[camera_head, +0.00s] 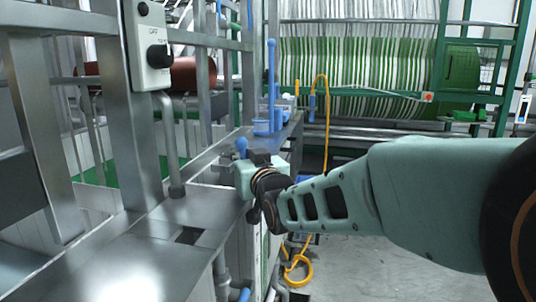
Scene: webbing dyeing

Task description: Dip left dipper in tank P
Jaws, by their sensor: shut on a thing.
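My gripper (258,158) is at the end of my pale green arm, over the right edge of the steel ledge. A blue rounded handle end (241,146) sticks up at it, which I take to be the left dipper; my gripper is shut on it. The rest of that dipper is hidden behind the gripper and wrist. A second blue dipper (271,75) stands upright with its long handle beyond my gripper, at a blue holder (264,127). A green surface (105,171) shows low behind the steel posts at left; I cannot tell whether it is tank P.
Steel posts and a grey control box (151,50) with a black knob stand at the left. The steel ledge (110,262) is bare in front. A yellow hose (325,110) hangs beyond the ledge. Green-and-white webbing (355,75) fills the back. Open floor (385,262) lies to the right.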

